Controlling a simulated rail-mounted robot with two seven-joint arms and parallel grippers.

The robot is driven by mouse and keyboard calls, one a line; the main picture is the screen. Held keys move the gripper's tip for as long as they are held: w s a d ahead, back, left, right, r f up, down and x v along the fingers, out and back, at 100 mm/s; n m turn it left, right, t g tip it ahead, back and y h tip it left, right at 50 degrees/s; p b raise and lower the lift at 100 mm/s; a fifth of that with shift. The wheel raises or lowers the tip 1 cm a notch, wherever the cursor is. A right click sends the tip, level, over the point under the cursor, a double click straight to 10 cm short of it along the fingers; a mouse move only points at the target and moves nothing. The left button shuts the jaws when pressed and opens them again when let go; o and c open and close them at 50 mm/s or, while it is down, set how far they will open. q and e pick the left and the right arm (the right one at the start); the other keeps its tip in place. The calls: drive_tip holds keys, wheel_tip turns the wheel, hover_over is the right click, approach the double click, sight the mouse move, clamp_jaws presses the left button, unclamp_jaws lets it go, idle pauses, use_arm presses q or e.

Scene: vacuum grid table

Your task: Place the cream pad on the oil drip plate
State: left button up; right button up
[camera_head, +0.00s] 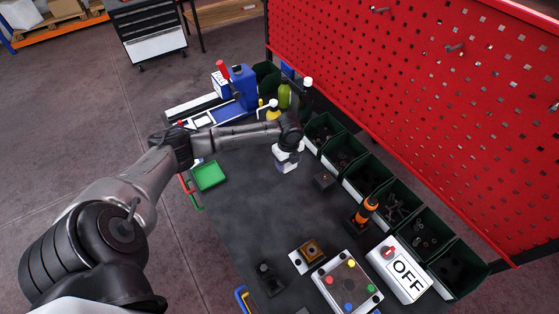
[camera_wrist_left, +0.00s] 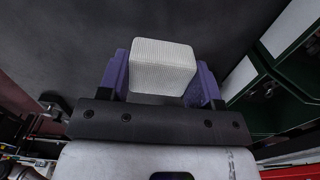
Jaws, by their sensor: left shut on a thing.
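The cream pad (camera_wrist_left: 163,66) is a pale, finely ribbed block. In the left wrist view it sits between the two purple fingers of my left gripper (camera_wrist_left: 162,82), which is shut on it. In the head view my left gripper (camera_head: 287,165) is over the far middle of the dark table, and its arm reaches in from the left. A shallow green tray (camera_head: 209,176) lies at the table's left edge, to the left of the gripper and apart from it. It may be the oil drip plate; no label shows. My right gripper is not in view.
Dark green bins (camera_head: 364,174) line the right side below a red pegboard (camera_head: 420,90). A button box (camera_head: 347,283) and an OFF switch box (camera_head: 400,268) are in front. The table's middle is mostly clear.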

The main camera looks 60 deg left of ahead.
use_arm(q)
drive_tip(key=w+d+r, duration=0.2)
drive_tip(key=d+r, duration=0.2)
drive_tip(key=d, duration=0.3)
drive_tip(key=s+d+r+n, duration=0.1)
drive_tip(key=s+d+n, duration=0.4)
drive_tip(key=d+n, duration=0.4)
drive_tip(key=s+d+n, duration=0.4)
drive_tip(key=d+n, duration=0.3)
drive_tip(key=n, duration=0.5)
drive_tip(key=w+d+r+m, duration=0.2)
drive_tip(key=w+d+r, duration=0.15)
drive_tip(key=r, duration=0.65)
drive_tip(key=w+d+r+m, duration=0.15)
drive_tip(key=w+r, duration=0.35)
drive_tip(key=r, duration=0.5)
drive_tip(key=s+r+p, duration=0.4)
drive_tip(key=r+p, duration=0.5)
drive_tip(key=p, duration=0.1)
drive_tip(key=s+r+p, duration=0.4)
drive_tip(key=r+p, duration=0.5)
drive_tip(key=p, duration=0.2)
drive_tip(key=shift+s, duration=0.25)
